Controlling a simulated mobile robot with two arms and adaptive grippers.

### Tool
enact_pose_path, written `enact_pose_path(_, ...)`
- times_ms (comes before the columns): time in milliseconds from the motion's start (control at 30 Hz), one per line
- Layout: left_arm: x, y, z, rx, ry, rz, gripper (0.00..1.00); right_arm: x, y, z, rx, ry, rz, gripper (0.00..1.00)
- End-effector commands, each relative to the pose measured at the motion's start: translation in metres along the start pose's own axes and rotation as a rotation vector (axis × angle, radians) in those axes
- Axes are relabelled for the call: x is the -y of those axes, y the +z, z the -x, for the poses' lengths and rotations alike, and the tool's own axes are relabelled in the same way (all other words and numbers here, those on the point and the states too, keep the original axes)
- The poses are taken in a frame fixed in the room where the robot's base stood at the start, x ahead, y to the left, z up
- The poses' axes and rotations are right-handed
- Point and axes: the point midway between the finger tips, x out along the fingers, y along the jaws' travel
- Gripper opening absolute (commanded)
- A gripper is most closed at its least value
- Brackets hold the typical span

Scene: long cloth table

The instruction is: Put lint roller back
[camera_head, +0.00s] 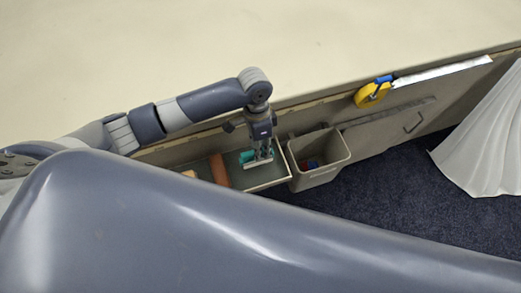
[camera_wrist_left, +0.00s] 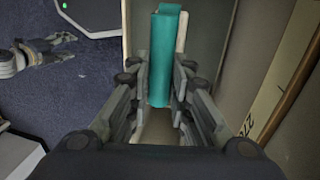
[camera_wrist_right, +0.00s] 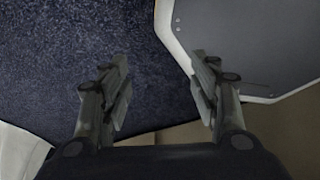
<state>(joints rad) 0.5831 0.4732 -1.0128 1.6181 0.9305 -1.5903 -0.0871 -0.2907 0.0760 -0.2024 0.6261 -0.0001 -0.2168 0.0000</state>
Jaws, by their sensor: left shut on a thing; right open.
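A long teal bar (camera_wrist_left: 162,55), possibly the lint roller, lies between the fingers of my left gripper (camera_wrist_left: 160,85) in the left wrist view. The gripper is shut on it, and a pale strip shows beside its far end. In the head view my left gripper (camera_head: 262,158) points down into a shallow grey tray (camera_head: 268,183) on the panel's side. Teal (camera_head: 247,156) shows beside the fingers; I cannot tell whether the bar touches the tray floor. My right gripper (camera_wrist_right: 158,75) is open and empty in the right wrist view, and hidden in the head view.
A grey bin (camera_head: 322,175) with blue and red things inside adjoins the tray's right end. An orange-brown block (camera_head: 219,169) is in the tray, left of my gripper. A yellow round thing (camera_head: 373,93) sits on the panel farther right. White cloth (camera_head: 490,140) hangs at far right over dark carpet (camera_head: 390,170).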

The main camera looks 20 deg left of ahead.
Motion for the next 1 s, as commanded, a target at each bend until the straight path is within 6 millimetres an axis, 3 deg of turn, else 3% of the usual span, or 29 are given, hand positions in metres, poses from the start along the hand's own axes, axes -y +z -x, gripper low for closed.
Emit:
enact_pose_path(233,0.009,0.0,-0.029,0.001,-0.001,0.002,0.0,-0.005,0.015,0.007,0.024,0.005,-0.001,0.56)
enact_pose_path(667,0.01,0.0,-0.037,0.0,-0.002,0.001,0.0,-0.005,0.016,0.005,0.025,0.005,-0.001,0.56)
enact_pose_path(700,0.01,0.0,-0.037,0.0,-0.002,0.001,0.28,-0.005,0.015,0.006,0.024,0.005,-0.001,0.56)
enact_pose_path(767,0.01,0.0,-0.037,0.001,-0.002,0.001,0.39,-0.005,0.014,0.006,0.023,0.005,-0.001,0.56)
enact_pose_path(1000,0.01,0.0,-0.037,0.0,-0.002,0.001,0.39,-0.003,0.012,0.006,0.019,0.003,-0.001,0.56)
